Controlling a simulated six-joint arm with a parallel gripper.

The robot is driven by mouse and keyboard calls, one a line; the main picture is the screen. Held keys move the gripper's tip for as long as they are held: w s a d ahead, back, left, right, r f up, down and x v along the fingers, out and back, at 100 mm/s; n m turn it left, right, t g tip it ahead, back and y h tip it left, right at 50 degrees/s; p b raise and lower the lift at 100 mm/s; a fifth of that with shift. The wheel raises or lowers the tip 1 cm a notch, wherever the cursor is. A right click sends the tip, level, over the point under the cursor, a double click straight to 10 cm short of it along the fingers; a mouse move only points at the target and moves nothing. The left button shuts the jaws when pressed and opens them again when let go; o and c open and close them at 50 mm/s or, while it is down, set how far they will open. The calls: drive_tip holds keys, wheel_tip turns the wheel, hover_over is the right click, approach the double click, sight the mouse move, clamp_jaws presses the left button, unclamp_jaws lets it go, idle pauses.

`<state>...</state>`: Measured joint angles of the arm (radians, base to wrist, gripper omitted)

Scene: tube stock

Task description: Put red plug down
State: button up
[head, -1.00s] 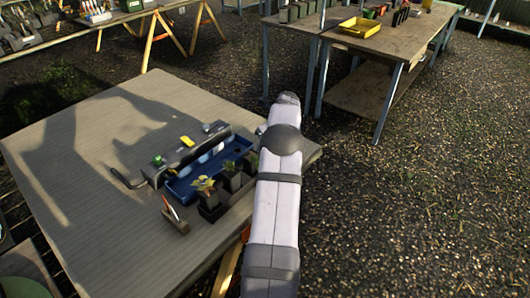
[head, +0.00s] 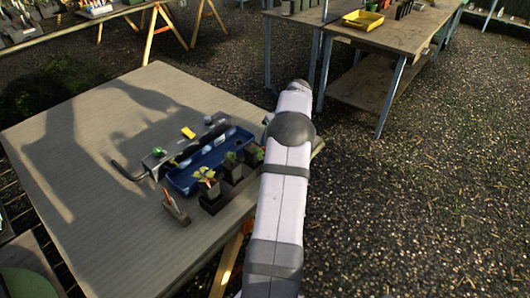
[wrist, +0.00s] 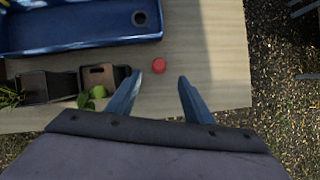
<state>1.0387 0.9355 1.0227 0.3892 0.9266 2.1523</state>
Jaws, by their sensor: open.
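The red plug (wrist: 158,65) is a small round red piece on the table top (wrist: 205,60) in the wrist view. It lies beyond my fingertips, roughly in line with the gap between them, and nothing touches it. My gripper (wrist: 155,82) is open and empty, with its two blue fingers spread apart. In the head view my arm hides the plug, and the gripper cannot be made out there.
The blue tray (wrist: 85,45) has a round dark hole near its corner. The table edge drops to gravel at the right.

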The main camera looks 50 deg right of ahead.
drive_tip(key=shift+s+a+f+n+t+y+b, duration=0.2)
drive_tip(key=shift+s+f+t+b, duration=0.25)
drive_tip(key=shift+f+t+b, duration=0.15)
drive_tip(key=shift+s+a+f+n+t+y+b, duration=0.1)
drive_tip(key=shift+s+a+f+t+b, duration=0.1)
drive_tip(key=shift+s+f+t+b, duration=0.3)
drive_tip(key=shift+a+f+t+b, duration=0.1)
drive_tip(key=shift+f+t+b, duration=0.2)
drive_tip(key=shift+t+b, duration=0.2)
drive_tip(key=shift+s+f+t+b, duration=0.3)
drive_tip(key=shift+s+t+b, duration=0.1)
drive_tip(key=shift+t+b, duration=0.35)
drive_tip(key=shift+s+d+f+t+h+b, duration=0.1)
drive_tip(key=shift+s+d+t+h+b, duration=0.2)
drive_tip(key=shift+t+h+b, duration=0.45)
drive_tip(key=shift+p+x, duration=0.8)
drive_tip(key=shift+x, duration=2.9)
drive_tip(key=shift+a, duration=0.1)
clamp_jaws()
